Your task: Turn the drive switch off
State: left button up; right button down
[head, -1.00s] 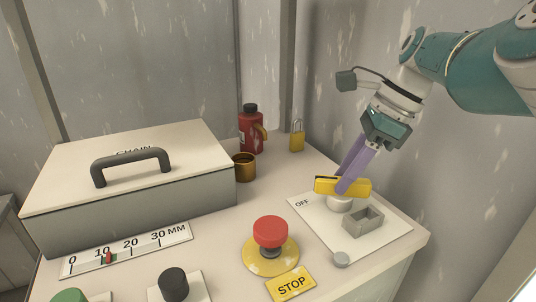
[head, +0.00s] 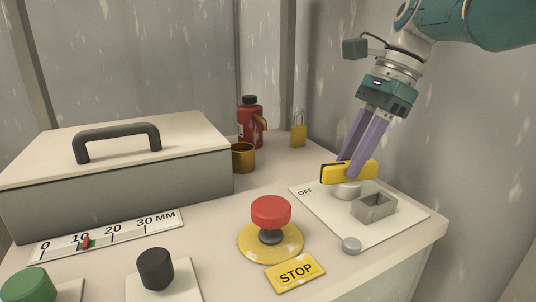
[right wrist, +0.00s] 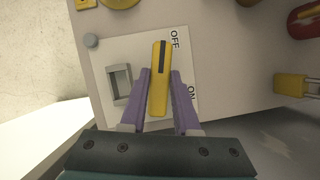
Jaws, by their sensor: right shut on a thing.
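The drive switch has a yellow bar handle (head: 350,172) with a black mark at one end. It sits on a round grey hub on a white plate (head: 388,230). The marked end lies toward the OFF label (head: 305,191); in the right wrist view the handle (right wrist: 160,85) also has its marked end near OFF (right wrist: 174,38). The ON label (right wrist: 191,92) shows only in that view, partly behind a finger. My right gripper (head: 355,165) is shut on the handle, its purple fingers on either side. My left gripper is not in view.
A grey open-topped block (head: 374,209) and a grey knob (head: 352,245) are on the plate. A red stop button (head: 271,212) stands to the left. Behind are a padlock (head: 299,132), a red bottle (head: 250,125) and a brass cup (head: 243,157). A grey box (head: 115,185) fills the left.

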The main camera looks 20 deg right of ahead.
jog(key=c, duration=0.6)
grip_release()
jog(key=shift+c, duration=0.2)
jog(key=shift+r, duration=0.1)
jog(key=p+v, duration=0.1)
jog(key=v, duration=0.4)
jog(key=shift+r, duration=0.2)
jog(key=shift+b+v, duration=0.3)
jog(key=shift+v, duration=0.7)
jog(key=shift+s, duration=0.1)
